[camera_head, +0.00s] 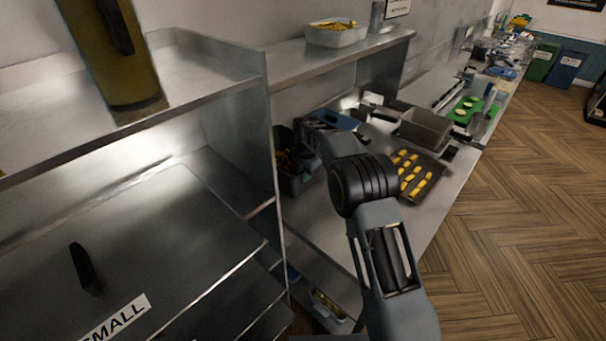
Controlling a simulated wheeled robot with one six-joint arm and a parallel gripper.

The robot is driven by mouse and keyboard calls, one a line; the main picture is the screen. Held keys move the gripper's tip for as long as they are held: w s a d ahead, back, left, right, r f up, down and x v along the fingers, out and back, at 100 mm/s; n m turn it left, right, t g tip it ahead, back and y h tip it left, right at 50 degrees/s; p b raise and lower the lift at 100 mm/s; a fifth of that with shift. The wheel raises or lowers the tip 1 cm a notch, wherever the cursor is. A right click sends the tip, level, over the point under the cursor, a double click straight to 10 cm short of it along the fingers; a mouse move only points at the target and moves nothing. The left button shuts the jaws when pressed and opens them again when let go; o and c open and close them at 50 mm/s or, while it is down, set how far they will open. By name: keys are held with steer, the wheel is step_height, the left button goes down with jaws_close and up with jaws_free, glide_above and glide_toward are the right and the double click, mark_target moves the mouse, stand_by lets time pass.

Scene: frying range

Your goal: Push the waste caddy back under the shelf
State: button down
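A dark grey open bin, which looks like the waste caddy (297,185), stands on the steel counter (311,215) beside the metal side panel of the left unit. Brownish-yellow scraps show inside it. It is at the left end of the shelf (350,54), but how far under it I cannot tell. My arm reaches up from the bottom and bends away toward the caddy. My gripper (312,128) is at its far end, close to the caddy's right side. Whether it touches the caddy is hidden. Its fingers are too small and covered to read.
A tray of yellow strips (413,180) lies right of my arm, with a grey metal container (425,128) behind it. A white tub (336,33) stands on the shelf. A tall olive container (115,60) stands on the left unit. The floor at right is clear.

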steer(key=shift+w+a+r, duration=0.1)
steer(key=shift+w+r, duration=0.05)
steer(key=shift+w, duration=0.35)
steer(key=shift+w+r, duration=0.15)
steer(key=shift+w, duration=0.3)
steer(key=c, duration=1.5)
jaws_free()
steer(key=shift+o, duration=0.7)
steer(key=shift+w+a+f, duration=0.2)
steer(key=shift+w, duration=0.15)
steer(key=o, duration=0.4)
steer(key=shift+w+d+f, duration=0.1)
steer(key=shift+c, duration=0.2)
steer(key=shift+d, duration=0.1)
step_height(320, 180, up, 7)
steer(key=shift+s+d+r+b, duration=0.15)
steer(key=shift+s+r+b, duration=0.05)
steer(key=shift+b, duration=0.15)
